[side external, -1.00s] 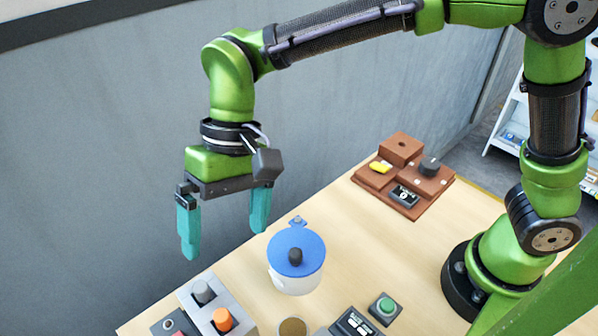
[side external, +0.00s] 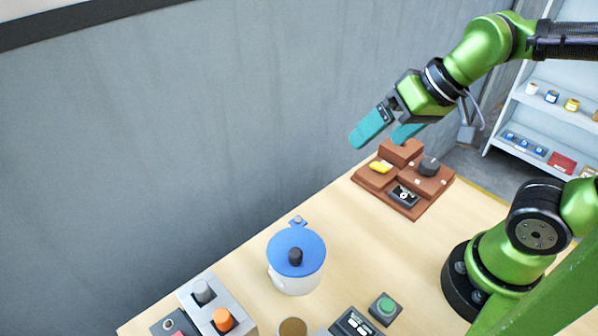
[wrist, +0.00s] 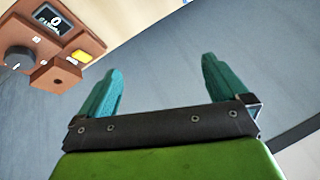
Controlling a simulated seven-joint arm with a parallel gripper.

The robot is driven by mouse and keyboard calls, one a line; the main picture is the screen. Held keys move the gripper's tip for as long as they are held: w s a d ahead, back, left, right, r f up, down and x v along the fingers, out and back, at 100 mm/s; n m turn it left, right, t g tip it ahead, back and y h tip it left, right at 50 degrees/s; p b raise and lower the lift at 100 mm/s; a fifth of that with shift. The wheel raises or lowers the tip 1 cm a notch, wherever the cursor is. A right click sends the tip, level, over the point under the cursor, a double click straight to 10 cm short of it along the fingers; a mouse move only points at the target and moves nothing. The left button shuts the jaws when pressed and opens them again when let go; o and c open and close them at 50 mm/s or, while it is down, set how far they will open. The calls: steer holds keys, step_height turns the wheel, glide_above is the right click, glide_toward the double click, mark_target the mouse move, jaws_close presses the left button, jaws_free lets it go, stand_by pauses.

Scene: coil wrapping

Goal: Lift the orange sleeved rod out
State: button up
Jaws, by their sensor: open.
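The orange sleeved rod (side external: 223,319) stands upright in a grey block (side external: 214,301) at the front left of the table in the side view. A grey sleeved rod (side external: 203,291) stands beside it in the same block. My gripper (side external: 383,130) is high at the back of the table, far from the orange rod, tilted with its teal fingers pointing left. In the wrist view my gripper (wrist: 172,88) has its fingers wide apart with nothing between them. The orange rod is not in the wrist view.
A brown console (side external: 404,181) with a dark knob, yellow part and small display lies below my gripper; it also shows in the wrist view (wrist: 52,45). A white pot with a blue lid (side external: 296,262) stands mid-table. A green button (side external: 386,307) is at the front. A wall runs behind.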

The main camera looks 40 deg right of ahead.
steer(key=shift+s+d+r+m+t+h, duration=0.15)
steer(key=shift+s+d+r+m+t, duration=0.15)
steer(key=shift+d, duration=0.35)
steer(key=shift+s+d+r+m+t+h, duration=0.1)
steer(key=shift+s+d+m+t+h, duration=0.1)
steer(key=shift+s+d, duration=0.3)
steer(key=shift+c, duration=0.3)
steer(key=shift+w+d+r+t, duration=0.1)
steer(key=shift+d+r+t, duration=0.2)
steer(key=shift+d, duration=0.05)
steer(key=shift+c, duration=1.3)
steer(key=c, duration=0.5)
